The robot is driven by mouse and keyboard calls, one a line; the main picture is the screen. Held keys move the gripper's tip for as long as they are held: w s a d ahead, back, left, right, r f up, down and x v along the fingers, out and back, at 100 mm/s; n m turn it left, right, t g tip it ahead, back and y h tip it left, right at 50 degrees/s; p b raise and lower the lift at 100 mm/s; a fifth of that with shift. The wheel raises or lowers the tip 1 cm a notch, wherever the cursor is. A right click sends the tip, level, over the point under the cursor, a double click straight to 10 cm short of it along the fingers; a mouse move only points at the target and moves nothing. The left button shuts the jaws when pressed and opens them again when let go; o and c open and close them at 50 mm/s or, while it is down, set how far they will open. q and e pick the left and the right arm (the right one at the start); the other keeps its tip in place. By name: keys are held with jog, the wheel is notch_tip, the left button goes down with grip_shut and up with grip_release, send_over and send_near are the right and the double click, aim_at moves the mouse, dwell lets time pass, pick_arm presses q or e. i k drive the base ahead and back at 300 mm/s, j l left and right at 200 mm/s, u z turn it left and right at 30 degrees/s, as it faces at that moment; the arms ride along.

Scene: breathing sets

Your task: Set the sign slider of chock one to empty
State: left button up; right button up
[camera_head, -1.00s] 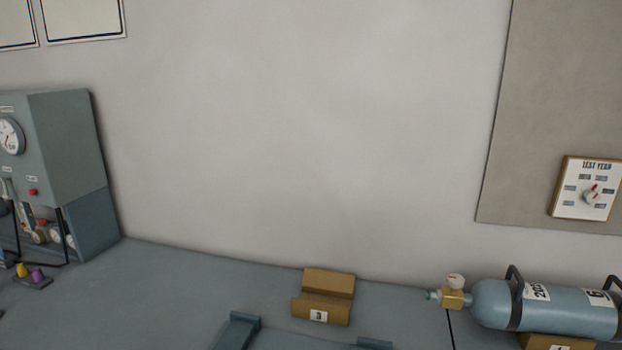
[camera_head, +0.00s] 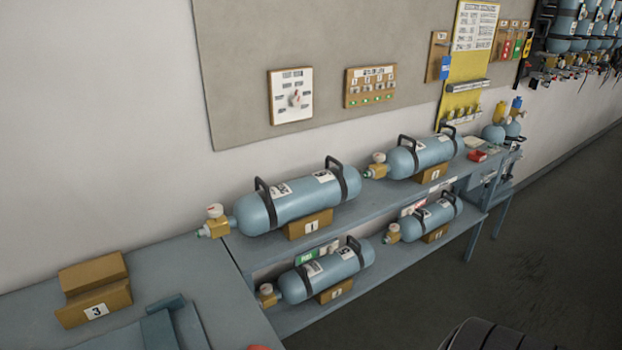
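Chock one (camera_head: 308,223) is a tan block with a "1" label on the upper shelf. A blue-grey cylinder (camera_head: 300,197) with two black handles lies on it. Just below, at the shelf's front edge, is a small sign (camera_head: 317,250) with a green part and a pale part, partly hidden by the lower cylinder's handles. Its wording is too small to read surely. A similar sign with red (camera_head: 413,207) is below the right-hand upper chock (camera_head: 430,173). Neither gripper is in view.
Chock 3 (camera_head: 95,290) stands empty on the left bench (camera_head: 210,280). Two more cylinders (camera_head: 327,272) (camera_head: 432,219) lie on the lower shelf. A board with dials and panels (camera_head: 235,80) hangs above. Open floor (camera_head: 530,240) lies at right. A dark ridged shape is at the bottom edge.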

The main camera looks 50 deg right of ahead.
aim_at(329, 248)
jog(key=z, duration=1.6)
